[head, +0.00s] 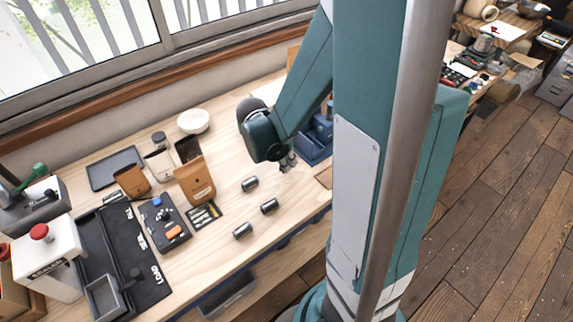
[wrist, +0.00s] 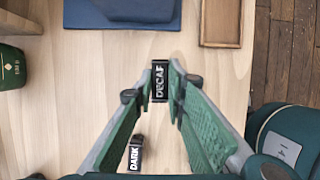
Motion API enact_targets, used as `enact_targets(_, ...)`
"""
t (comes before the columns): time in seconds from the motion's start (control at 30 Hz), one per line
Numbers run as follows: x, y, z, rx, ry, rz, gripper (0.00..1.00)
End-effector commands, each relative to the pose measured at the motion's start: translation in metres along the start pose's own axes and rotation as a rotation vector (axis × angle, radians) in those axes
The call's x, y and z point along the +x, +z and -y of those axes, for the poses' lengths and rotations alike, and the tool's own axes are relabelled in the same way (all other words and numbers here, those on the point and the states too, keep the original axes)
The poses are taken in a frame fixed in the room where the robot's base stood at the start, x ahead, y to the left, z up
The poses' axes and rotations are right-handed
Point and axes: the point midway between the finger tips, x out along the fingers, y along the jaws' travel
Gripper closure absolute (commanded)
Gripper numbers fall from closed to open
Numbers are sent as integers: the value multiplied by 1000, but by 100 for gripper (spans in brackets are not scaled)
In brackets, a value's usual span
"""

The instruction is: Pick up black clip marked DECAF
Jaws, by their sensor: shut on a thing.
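The black clip marked DECAF (wrist: 160,88) stands out against the pale tabletop in the wrist view, with its white lettering running lengthwise. My gripper (wrist: 164,78) has its two green fingers on either side of this clip, shut on it near the fingertips. In the head view my gripper (head: 287,163) points down over the right part of the table, and the clip cannot be made out there. A second black clip, marked DARK (wrist: 136,154), lies apart from the held one, lower and slightly left, beside the left finger.
A blue object (wrist: 122,12) and a wooden tray (wrist: 221,24) lie beyond the clip. A dark green container (wrist: 10,68) is at the left. In the head view, several dark cylinders (head: 269,206) lie near my gripper, and a brown pouch (head: 195,182) stands farther left.

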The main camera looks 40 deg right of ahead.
Motion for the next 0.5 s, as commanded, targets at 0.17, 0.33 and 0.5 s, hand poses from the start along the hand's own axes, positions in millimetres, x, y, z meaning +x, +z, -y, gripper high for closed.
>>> enact_targets(0.17, -21, 9, 0, 0, 0, 0, 91)
enact_targets(0.33, -40, 16, 1, 0, 0, 0, 91)
enact_targets(0.5, -54, 22, 0, 0, 0, 0, 91)
